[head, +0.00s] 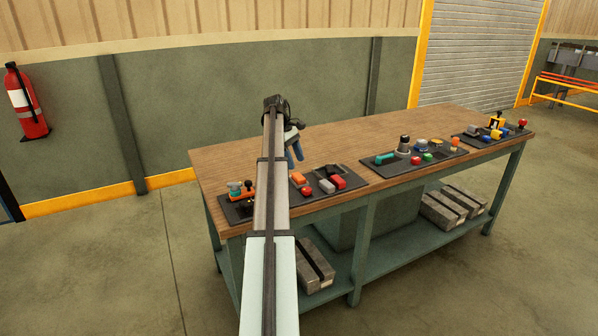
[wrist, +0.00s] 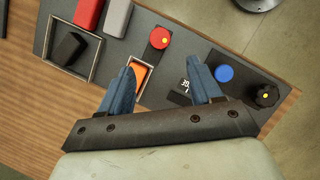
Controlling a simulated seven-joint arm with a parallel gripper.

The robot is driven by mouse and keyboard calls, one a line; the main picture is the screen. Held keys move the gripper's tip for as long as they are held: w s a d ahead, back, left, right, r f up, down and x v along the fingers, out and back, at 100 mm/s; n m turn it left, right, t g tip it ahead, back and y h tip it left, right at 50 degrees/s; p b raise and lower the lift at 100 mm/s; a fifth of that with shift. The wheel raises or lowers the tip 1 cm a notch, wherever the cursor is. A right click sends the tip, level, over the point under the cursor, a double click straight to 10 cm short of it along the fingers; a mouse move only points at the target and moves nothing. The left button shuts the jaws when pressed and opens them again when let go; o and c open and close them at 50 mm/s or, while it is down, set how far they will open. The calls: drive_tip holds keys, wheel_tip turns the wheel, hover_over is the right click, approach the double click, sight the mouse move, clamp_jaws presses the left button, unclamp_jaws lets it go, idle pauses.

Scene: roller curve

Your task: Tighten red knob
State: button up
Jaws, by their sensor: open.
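In the wrist view, an orange switch (wrist: 140,76) is beside the left finger. A blue knob (wrist: 224,73) and a black knob (wrist: 267,95) are to the right. The wooden bench (head: 290,142) carries several panels.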

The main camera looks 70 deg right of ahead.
drive_tip(key=v, duration=0.3)
idle(0.6)
